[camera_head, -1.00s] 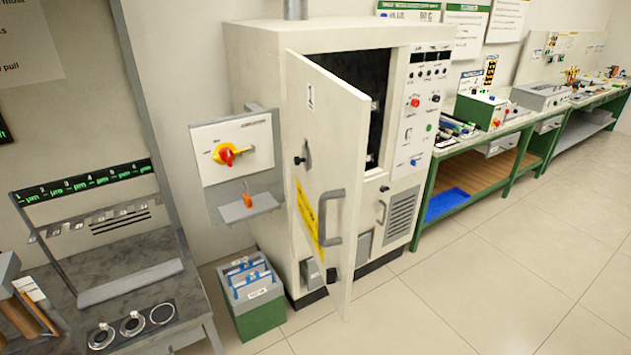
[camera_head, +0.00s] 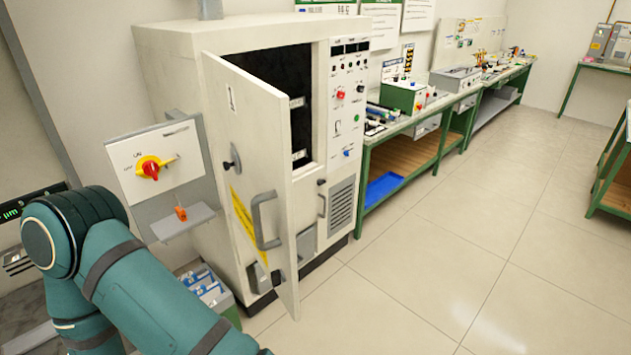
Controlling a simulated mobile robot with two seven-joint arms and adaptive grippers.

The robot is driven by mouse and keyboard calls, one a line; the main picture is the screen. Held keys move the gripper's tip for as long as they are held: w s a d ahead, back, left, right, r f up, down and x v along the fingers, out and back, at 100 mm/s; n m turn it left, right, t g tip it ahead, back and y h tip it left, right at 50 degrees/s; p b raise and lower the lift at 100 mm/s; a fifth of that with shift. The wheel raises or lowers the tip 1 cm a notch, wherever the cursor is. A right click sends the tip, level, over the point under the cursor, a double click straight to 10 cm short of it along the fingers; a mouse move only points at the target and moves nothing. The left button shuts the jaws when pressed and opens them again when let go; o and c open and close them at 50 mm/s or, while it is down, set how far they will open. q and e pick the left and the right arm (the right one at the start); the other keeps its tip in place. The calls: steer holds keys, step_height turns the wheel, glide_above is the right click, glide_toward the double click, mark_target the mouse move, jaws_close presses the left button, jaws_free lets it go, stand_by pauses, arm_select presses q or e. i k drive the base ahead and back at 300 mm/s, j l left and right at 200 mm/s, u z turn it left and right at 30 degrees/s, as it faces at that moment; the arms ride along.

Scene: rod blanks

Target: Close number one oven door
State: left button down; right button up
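The oven (camera_head: 175,60) is a tall cream cabinet at centre left in the head view. Its door (camera_head: 225,130) stands open and swings out toward me, with the dark inside showing past its edge. The door has a grey bar handle (camera_head: 265,220), a yellow label and a dark knob. A "1"-like mark shows near its top. My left arm comes in at the lower left, in front of the wall switch panel. Its gripper is outside the picture, and my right gripper is not in view.
A wall panel with a red and yellow switch (camera_head: 152,168) hangs left of the oven. A grey and green box (camera_head: 205,285) stands on the floor below it, partly behind my arm. Green benches (camera_head: 430,135) line the wall at right. The tiled floor (camera_head: 480,260) is clear.

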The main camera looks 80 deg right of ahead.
mark_target(250, 113)
steer(key=z, duration=1.6)
